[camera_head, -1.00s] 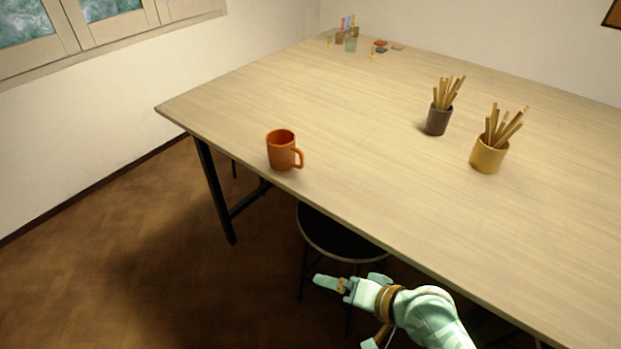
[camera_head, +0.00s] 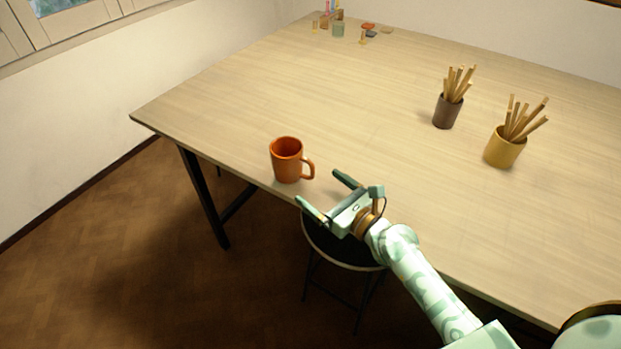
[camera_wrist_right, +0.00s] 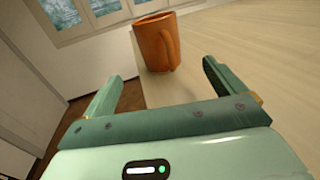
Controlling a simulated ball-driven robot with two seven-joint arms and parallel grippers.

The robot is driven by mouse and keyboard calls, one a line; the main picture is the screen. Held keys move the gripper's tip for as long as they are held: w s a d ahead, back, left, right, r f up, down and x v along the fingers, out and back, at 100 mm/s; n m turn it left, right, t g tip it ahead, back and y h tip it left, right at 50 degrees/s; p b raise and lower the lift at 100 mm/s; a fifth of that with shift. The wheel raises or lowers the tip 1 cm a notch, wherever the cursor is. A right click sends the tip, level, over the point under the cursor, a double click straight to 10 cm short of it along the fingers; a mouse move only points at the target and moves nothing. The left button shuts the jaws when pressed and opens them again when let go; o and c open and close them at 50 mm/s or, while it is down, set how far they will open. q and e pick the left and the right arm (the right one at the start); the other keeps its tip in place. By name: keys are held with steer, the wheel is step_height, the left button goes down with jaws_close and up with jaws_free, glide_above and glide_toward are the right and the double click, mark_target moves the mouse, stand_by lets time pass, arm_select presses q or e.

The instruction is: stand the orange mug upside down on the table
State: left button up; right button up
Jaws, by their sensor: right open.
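The orange mug (camera_head: 286,160) stands upright on the table near its front left edge, mouth up. Its handle points right, toward my right gripper. My right gripper (camera_head: 322,195) is open and empty, just right of and nearer than the mug, at the table's front edge. In the right wrist view the mug (camera_wrist_right: 154,45) shows beyond the two spread fingers (camera_wrist_right: 160,82), with its handle toward me. The fingers do not touch it. My left gripper is not in view.
The wooden table (camera_head: 370,110) is clear around the mug. A dark cup (camera_head: 446,112) and a yellow cup (camera_head: 503,150), both holding sticks, stand to the right. A stool (camera_head: 345,250) is under the front edge.

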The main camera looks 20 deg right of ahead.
mark_target(297, 170)
steer(key=shift+w+a+r, duration=0.1)
steer(key=shift+w+a, duration=0.15)
steer(key=shift+w, duration=0.3)
steer(key=b+x, duration=0.1)
steer(key=x, duration=0.8)
steer(key=shift+a, duration=0.1)
steer(key=shift+b+x, duration=0.45)
steer(key=shift+x, duration=0.5)
steer(key=shift+w, duration=0.1)
steer(key=c, duration=1.1)
steer(key=shift+r, duration=0.15)
